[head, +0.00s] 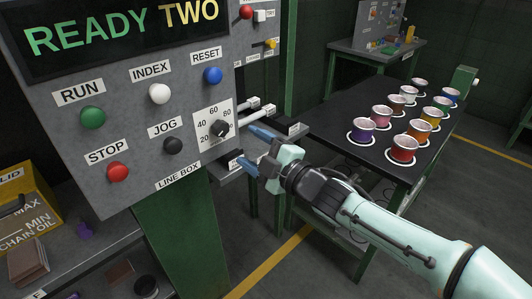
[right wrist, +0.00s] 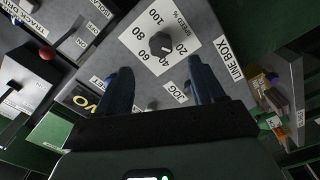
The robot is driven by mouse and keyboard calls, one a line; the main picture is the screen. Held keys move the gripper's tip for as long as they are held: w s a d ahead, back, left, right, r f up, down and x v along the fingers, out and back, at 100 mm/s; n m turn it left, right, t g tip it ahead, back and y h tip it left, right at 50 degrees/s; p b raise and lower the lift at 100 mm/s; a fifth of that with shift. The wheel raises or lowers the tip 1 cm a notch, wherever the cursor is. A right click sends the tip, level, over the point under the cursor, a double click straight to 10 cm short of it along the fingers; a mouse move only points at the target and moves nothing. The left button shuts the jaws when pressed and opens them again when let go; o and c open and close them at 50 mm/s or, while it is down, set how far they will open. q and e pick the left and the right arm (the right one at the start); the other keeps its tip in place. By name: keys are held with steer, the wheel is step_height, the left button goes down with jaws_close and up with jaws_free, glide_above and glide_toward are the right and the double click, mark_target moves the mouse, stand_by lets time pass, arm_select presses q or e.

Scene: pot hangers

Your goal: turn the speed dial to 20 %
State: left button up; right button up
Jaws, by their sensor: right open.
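The speed dial (head: 221,128) is a dark round knob on a white scale plate at the right side of the grey line box. In the right wrist view the dial (right wrist: 160,45) shows with marks from 20 to 100 around it. I cannot tell which mark it points to. My right gripper (head: 254,149) is open and empty, with blue fingers, to the right of the dial and apart from it. In the right wrist view its fingertips (right wrist: 158,72) spread on either side, below the dial. My left gripper is not in view.
The box (head: 135,135) carries a green RUN button (head: 92,117), a white INDEX, a blue RESET, a red STOP (head: 117,172) and a black JOG button (head: 173,146) near the dial. A black table (head: 345,110) with several coloured pots stands at right.

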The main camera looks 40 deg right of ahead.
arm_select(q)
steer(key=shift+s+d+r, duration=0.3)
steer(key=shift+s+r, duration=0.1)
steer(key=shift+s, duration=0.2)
arm_select(e)
steer(key=s, duration=0.4)
steer(key=shift+d, duration=0.15)
